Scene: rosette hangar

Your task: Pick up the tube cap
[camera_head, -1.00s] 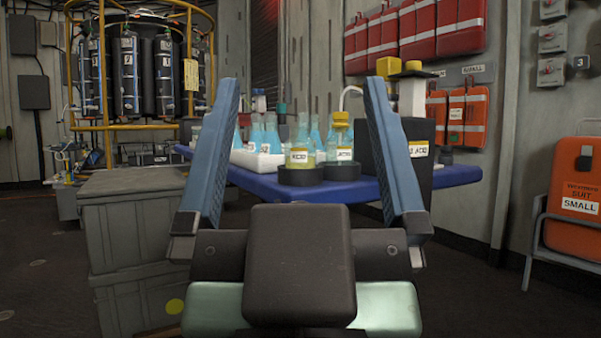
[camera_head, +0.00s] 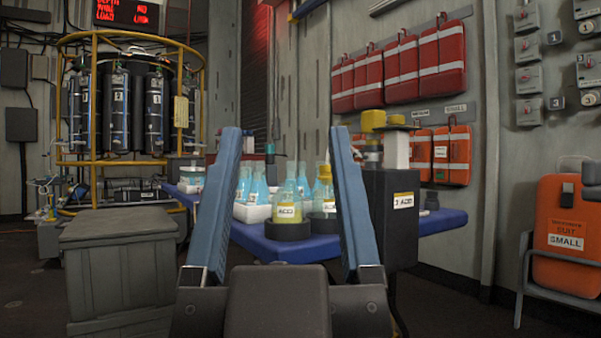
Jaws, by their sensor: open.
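My gripper (camera_head: 286,132) is open and empty, its two blue fingers pointing up and forward towards the blue table (camera_head: 276,246). A yellow cap (camera_head: 325,174) sits on a flask just left of the right finger, which hides part of that flask. A yellow block-like top (camera_head: 373,119) and a smaller yellow top (camera_head: 396,119) show above the dark box at the table's right. I cannot tell which of these is the tube cap. A flask labelled ACID (camera_head: 286,211) stands in a dark round holder between the fingers, beyond them.
Several blue flasks (camera_head: 258,185) stand behind on the table. A dark box (camera_head: 391,225) is at its right end. Stacked grey crates (camera_head: 112,272) stand at left. An orange suit case (camera_head: 563,235) is on a rack at right. Some floor is clear.

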